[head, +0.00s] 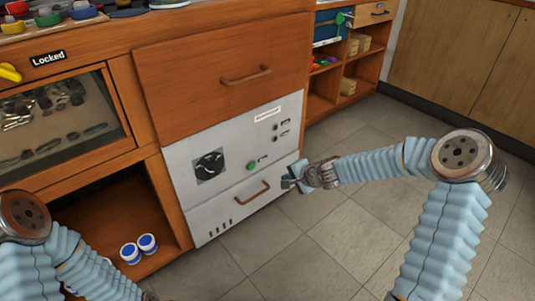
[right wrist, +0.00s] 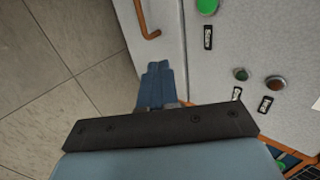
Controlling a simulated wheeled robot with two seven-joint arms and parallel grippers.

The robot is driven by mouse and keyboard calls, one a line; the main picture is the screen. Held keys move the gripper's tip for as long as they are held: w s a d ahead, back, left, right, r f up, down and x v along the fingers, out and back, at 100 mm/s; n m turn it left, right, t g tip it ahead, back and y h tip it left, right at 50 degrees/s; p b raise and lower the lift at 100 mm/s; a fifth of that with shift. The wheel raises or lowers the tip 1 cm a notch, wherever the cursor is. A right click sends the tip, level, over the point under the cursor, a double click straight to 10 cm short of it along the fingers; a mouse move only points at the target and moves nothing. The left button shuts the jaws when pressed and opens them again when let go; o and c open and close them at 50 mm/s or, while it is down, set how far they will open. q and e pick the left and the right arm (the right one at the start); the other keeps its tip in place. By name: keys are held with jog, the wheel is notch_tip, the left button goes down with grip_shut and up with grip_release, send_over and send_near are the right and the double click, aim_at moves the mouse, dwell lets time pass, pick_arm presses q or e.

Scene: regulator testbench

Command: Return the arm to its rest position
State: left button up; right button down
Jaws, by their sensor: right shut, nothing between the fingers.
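My right arm (head: 440,235) comes in from the right and reaches left across the floor area to the front of the grey regulator panel. My right gripper (head: 289,182) is shut and empty, close to the lower right edge of the panel, to the right of the lower drawer's handle (head: 252,193). In the right wrist view its blue fingers (right wrist: 155,85) are together with nothing between them. I cannot tell whether they touch the panel. My left arm (head: 75,255) is at the lower left; its gripper's fingers are not visible.
The grey panel (head: 225,165) has a black dial (head: 209,166) and a green button (head: 251,165). A wooden drawer (head: 215,60) is above it. Blue-and-white containers (head: 130,252) stand in the open lower compartment at left. Tiled floor (head: 330,240) is clear between cabinet and right arm.

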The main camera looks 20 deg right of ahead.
jog(key=s+a+f+n+g+p, duration=0.2)
jog(key=s+a+f+n+p, duration=0.1)
jog(key=s+a, duration=0.25)
jog(key=s+a+f+n+g+p, duration=0.2)
jog(key=s+a+f+p, duration=0.15)
jog(key=s, duration=0.35)
jog(key=s+a+n+g+p, duration=0.2)
jog(key=s+n, duration=0.1)
jog(key=s, duration=0.5)
jog(key=s+a+f+n+g+p, duration=0.1)
jog(key=s+a+n+p, duration=0.1)
jog(key=s, duration=0.6)
jog(key=shift+s+a+f+n+g+y+p, duration=0.3)
jog(key=shift+n+g+p, duration=0.1)
jog(key=shift+n, duration=0.3)
